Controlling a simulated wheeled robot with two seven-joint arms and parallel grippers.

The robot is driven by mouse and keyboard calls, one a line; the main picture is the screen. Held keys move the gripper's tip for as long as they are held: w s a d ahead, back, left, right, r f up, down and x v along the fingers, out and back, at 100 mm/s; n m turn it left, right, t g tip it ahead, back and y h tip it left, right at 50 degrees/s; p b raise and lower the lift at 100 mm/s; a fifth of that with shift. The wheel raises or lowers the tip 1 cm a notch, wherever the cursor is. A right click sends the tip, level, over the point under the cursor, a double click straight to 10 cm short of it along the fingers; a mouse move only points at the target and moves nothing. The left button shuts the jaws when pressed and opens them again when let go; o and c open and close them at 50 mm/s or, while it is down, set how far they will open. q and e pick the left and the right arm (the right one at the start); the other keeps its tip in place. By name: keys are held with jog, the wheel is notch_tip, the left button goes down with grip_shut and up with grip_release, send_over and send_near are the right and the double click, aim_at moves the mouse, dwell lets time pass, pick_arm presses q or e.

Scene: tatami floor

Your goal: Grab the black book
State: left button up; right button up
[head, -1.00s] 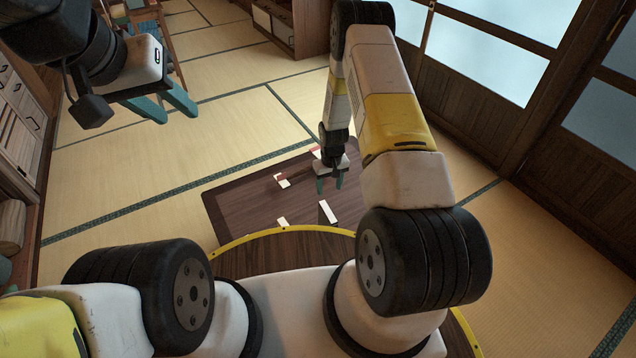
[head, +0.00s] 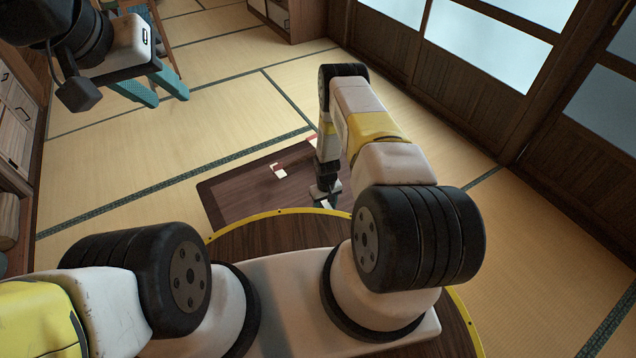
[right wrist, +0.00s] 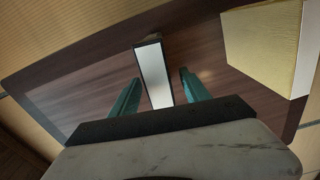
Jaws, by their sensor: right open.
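In the right wrist view a narrow upright item, white on its face with dark edges, looks like the black book (right wrist: 153,72). It stands on the dark low table (right wrist: 75,82). My right gripper (right wrist: 160,78) is open, with one teal finger on each side of the book and gaps on both sides. In the head view my right gripper (head: 324,194) is low over the table, and my arm hides the book. My left gripper (head: 168,98) is open and empty, raised at the upper left.
A pale yellow block with a white edge (right wrist: 262,48) stands close to the right of the right gripper. Wooden drawers (head: 15,120) stand at left, sliding doors (head: 470,75) at right.

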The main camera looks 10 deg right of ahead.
grip_shut()
dwell(1.4)
